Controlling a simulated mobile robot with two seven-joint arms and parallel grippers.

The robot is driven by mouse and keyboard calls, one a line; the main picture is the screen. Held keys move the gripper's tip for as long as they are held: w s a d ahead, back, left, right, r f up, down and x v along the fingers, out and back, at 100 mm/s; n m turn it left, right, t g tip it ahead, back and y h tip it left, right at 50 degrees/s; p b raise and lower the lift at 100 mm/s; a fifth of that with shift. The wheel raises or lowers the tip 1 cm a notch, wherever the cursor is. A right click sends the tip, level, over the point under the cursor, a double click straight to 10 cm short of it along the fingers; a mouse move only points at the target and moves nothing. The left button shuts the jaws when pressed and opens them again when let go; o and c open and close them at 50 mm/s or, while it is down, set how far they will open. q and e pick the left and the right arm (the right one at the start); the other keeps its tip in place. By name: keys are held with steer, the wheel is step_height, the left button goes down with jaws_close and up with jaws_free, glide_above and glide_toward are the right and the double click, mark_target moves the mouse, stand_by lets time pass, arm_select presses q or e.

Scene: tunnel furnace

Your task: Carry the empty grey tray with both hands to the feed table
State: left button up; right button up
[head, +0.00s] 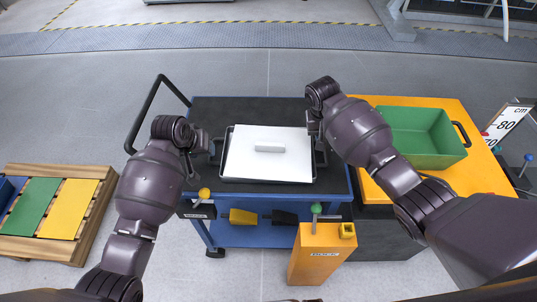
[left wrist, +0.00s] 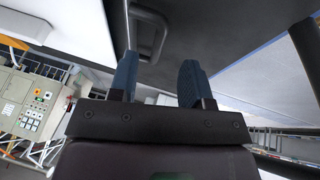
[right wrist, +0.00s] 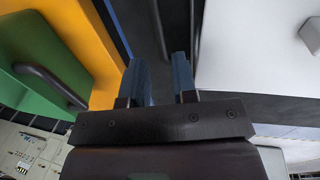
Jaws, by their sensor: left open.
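The tray (head: 222,168) sits on the dark top of a blue cart, with a dark rim and a dark handle at each side. A flat white surface (head: 245,165) fills it, with a pale grey block (head: 269,146) in the middle. My left gripper (head: 207,146) is open at the tray's left side; its fingers (left wrist: 158,75) are apart, with the handle (left wrist: 147,35) ahead of them. My right gripper (head: 314,128) is at the right handle (head: 320,152). Its fingers (right wrist: 162,70) have a narrow gap with a dark bar at it; whether they press on it is unclear.
A green bin (head: 425,135) stands on an orange-topped table (head: 470,180) to the right. A wooden pallet (head: 90,220) with green and yellow panels lies at left. An orange box (head: 322,255) stands before the blue cart (head: 245,238). Open floor lies beyond the cart.

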arm_select(q)
steer(key=shift+x, duration=2.8)
arm_select(e)
steer(key=shift+d+f, duration=0.2)
steer(key=shift+f, duration=0.75)
steer(key=shift+d+f, duration=0.15)
steer(key=shift+f, duration=0.75)
steer(key=shift+d+f, duration=0.2)
steer(key=shift+f, duration=0.75)
arm_select(q)
steer(key=c, duration=0.4)
arm_select(e)
steer(key=c, duration=0.4)
arm_select(q)
jaws_close()
arm_select(e)
jaws_close()
